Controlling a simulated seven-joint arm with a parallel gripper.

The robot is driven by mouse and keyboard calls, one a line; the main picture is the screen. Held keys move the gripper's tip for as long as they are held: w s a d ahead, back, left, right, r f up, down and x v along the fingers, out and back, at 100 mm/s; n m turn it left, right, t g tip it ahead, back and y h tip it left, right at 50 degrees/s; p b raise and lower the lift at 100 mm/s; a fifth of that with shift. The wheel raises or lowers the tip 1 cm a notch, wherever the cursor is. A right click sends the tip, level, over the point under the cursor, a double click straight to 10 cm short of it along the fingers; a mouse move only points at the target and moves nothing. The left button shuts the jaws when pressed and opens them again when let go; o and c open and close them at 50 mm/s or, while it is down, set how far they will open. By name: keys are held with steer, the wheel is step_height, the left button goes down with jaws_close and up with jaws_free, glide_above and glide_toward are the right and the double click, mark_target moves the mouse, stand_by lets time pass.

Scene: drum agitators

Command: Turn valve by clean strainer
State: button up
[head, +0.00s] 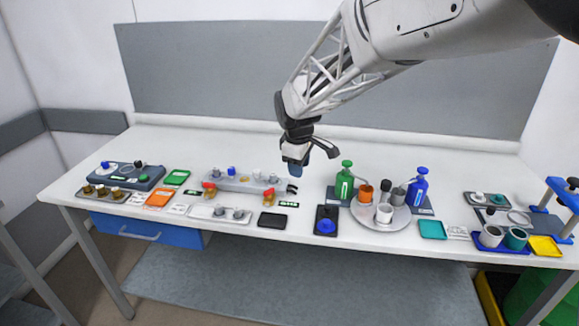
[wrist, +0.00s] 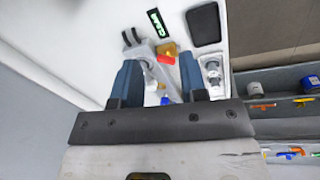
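A grey manifold (head: 240,182) stands mid-table with a red-handled valve (head: 209,188) at its left end and another red-handled valve (head: 268,194) at its right end. Small dark labels with green marks lie near both; the right label (head: 289,204) also shows in the wrist view (wrist: 158,23), too small to read surely. I cannot tell which valve is by the clean strainer. My gripper (head: 296,166) hangs above the manifold's right end, pointing down. In the wrist view its blue fingers (wrist: 158,68) are apart and empty, with the right valve's red-and-brass handle (wrist: 166,56) beyond their tips.
A green bottle (head: 344,182) and a round tray (head: 382,222) with cups stand to the right. A black pad (head: 272,220) and a light tray (head: 219,215) with small fittings lie in front. A black base with a blue knob (head: 326,226) stands near the front edge.

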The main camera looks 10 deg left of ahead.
mark_target(268, 190)
steer(key=shift+w+a+f+n+g, duration=0.3)
steer(key=shift+w+a+f+n, duration=0.65)
steer(key=shift+a+n, duration=1.1)
steer(key=shift+w+a+f+n+g, duration=0.3)
steer(key=shift+w+a+f+n, duration=0.9)
steer(key=shift+n, duration=1.35)
steer(key=shift+w+a+f+n+g, duration=0.3)
steer(key=shift+w+a+f+n, duration=0.35)
steer(key=shift+a+n, duration=1.5)
steer(key=shift+s+d+f, duration=0.1)
steer(key=shift+d+f, duration=0.05)
steer(key=shift+f, duration=0.05)
steer(key=shift+f, duration=3.8)
jaws_close()
